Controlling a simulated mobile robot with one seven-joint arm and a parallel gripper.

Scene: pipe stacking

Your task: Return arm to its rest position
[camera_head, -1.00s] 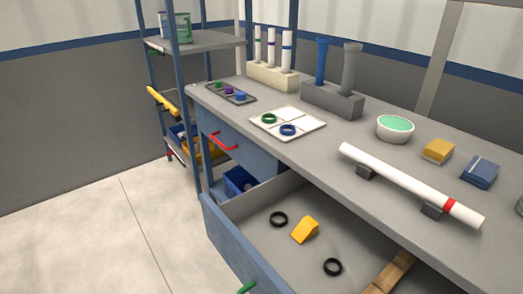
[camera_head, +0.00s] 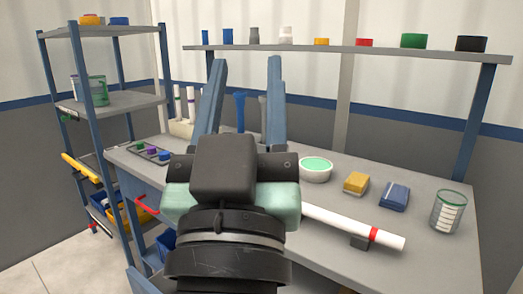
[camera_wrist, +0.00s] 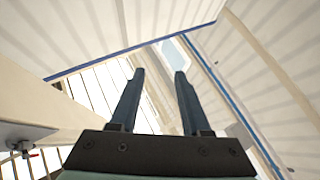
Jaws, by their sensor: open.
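My gripper (camera_head: 243,75) is raised in the middle of the head view, in front of the workbench, with its two long blue-grey fingers pointing up. The fingers are apart with nothing between them. In the wrist view my gripper (camera_wrist: 159,75) also shows open and empty, against the walls and ceiling. My arm hides the middle of the bench and part of the white pipe (camera_head: 345,225), which lies with its red band at the right. The rings and plate on the bench are hidden.
The workbench (camera_head: 440,262) holds a green-filled bowl (camera_head: 316,169), a yellow sponge (camera_head: 356,183), a blue pack (camera_head: 394,196) and a glass beaker (camera_head: 448,211). An upper shelf (camera_head: 350,49) with several containers runs behind. A shelf rack (camera_head: 90,100) stands at the left.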

